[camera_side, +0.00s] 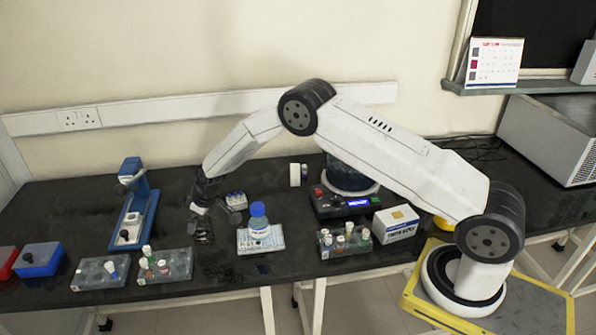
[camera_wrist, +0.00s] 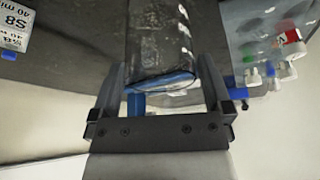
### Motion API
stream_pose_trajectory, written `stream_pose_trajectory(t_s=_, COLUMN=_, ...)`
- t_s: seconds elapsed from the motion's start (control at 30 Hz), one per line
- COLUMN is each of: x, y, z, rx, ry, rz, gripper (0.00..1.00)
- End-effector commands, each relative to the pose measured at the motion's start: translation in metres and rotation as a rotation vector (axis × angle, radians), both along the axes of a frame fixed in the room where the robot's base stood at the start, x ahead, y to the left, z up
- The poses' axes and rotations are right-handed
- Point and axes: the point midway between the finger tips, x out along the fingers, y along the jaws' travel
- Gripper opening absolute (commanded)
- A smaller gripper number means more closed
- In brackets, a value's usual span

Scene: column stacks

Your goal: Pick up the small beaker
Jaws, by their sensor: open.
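A clear glass beaker (camera_wrist: 160,40) with a bluish rim shows in the wrist view, between the two fingers of my gripper (camera_wrist: 162,75). The fingers stand apart on its left and right, and a gap shows beside the glass on at least one side. The upper end of the beaker is cut off by the frame edge. In the side view my gripper (camera_side: 202,226) is low over the black bench, left of the blue-capped bottle. There the beaker is hard to make out against the dark fingers and bench.
A blue-capped bottle (camera_side: 258,222) stands close to the right of my gripper. Tube racks (camera_side: 165,267) lie near the front edge. A blue stand (camera_side: 134,207) is to the left. A device with a lit display (camera_side: 345,205) and a white box (camera_side: 396,224) are to the right.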

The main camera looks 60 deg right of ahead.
Motion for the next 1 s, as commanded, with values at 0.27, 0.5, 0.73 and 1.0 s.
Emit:
stream_pose_trajectory(t_s=0.27, x=0.000, y=0.000, z=0.000, rx=0.000, ry=0.000, rz=0.000, gripper=0.36)
stream_pose_trajectory(t_s=0.5, x=0.000, y=0.000, z=0.000, rx=0.000, ry=-0.001, rz=0.000, gripper=0.21)
stream_pose_trajectory(t_s=0.73, x=0.000, y=0.000, z=0.005, rx=0.000, ry=-0.001, rz=0.000, gripper=0.21)
stream_pose_trajectory(t_s=1.0, x=0.001, y=0.000, z=0.029, rx=0.001, ry=-0.004, rz=0.000, gripper=0.21)
